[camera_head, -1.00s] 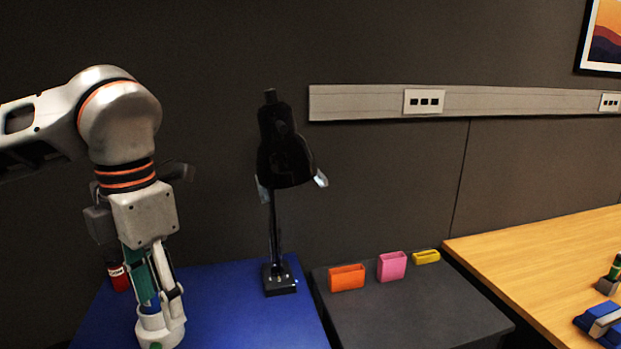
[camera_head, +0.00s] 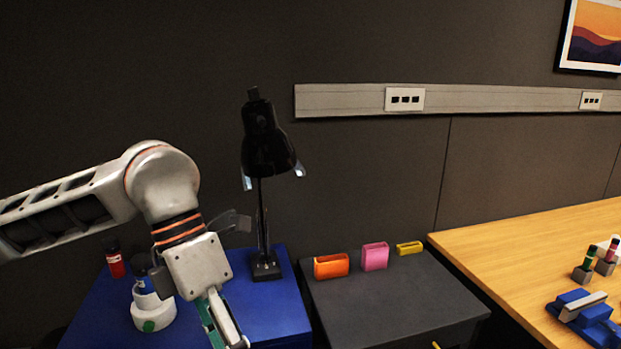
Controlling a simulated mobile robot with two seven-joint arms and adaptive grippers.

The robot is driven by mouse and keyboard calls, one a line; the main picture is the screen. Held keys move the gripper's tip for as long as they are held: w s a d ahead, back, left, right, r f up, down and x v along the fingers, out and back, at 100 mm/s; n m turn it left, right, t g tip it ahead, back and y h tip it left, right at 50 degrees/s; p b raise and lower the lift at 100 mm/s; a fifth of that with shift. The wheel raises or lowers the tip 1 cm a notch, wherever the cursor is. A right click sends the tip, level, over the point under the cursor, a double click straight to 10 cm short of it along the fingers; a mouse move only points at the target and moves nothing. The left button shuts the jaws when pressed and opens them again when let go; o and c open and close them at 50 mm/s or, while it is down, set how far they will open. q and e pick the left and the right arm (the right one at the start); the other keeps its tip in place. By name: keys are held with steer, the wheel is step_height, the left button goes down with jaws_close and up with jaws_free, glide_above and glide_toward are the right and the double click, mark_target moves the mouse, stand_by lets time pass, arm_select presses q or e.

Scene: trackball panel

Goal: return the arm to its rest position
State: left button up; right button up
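My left arm comes in from the left and bends down over the blue table (camera_head: 285,320). My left gripper (camera_head: 225,335) points down near the bottom edge, right of a white round holder (camera_head: 153,313) with a blue-topped item (camera_head: 145,285) in it. The gripper is apart from that holder. A pale finger and a green part show, but the fingertips run to or past the picture's edge, so its opening is unclear. My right gripper is out of view.
A black lamp (camera_head: 265,155) stands behind the gripper. A red container (camera_head: 115,264) is at the back left. Orange (camera_head: 331,266), pink (camera_head: 375,257) and yellow (camera_head: 408,248) holders stand on a dark cabinet (camera_head: 400,300). A wooden table (camera_head: 520,250) with blue items is at right.

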arm_select(q)
steer(key=s+d+g+h, duration=0.3)
steer(key=s+d+h, duration=0.2)
steer(key=d, duration=0.4)
steer(key=w+d+r+n+h, duration=0.2)
steer(key=d+r+n+h, duration=0.4)
steer(key=h, duration=0.5)
steer(key=w+a+f+n+t+y, duration=0.3)
steer(key=w+a+f+n+t, duration=0.2)
steer(key=w+f+n+t, duration=0.5)
steer(key=w+a+f+n+t+y, duration=0.2)
steer(key=w+a+f+n+t, duration=0.3)
steer(key=n+t, duration=0.9)
steer(key=s+a+f+n+g+y, duration=0.1)
steer(key=a+f+n+y, duration=0.25)
steer(key=f, duration=0.35)
steer(key=s+a+f+n+y, duration=0.1)
steer(key=a+f+n+y, duration=0.25)
steer(key=f, duration=0.45)
steer(key=s+a+f+n+g+y, duration=0.2)
steer(key=s+a+f+g, duration=0.1)
steer(key=s+f, duration=0.4)
steer(key=s+a+f+n+g+y, duration=0.2)
steer(key=s+a+f, duration=0.3)
steer(key=f, duration=0.7)
steer(key=shift+s+n+g+y, duration=0.3)
steer(key=shift+s+g+y, duration=0.25)
steer(key=shift+s, duration=0.3)
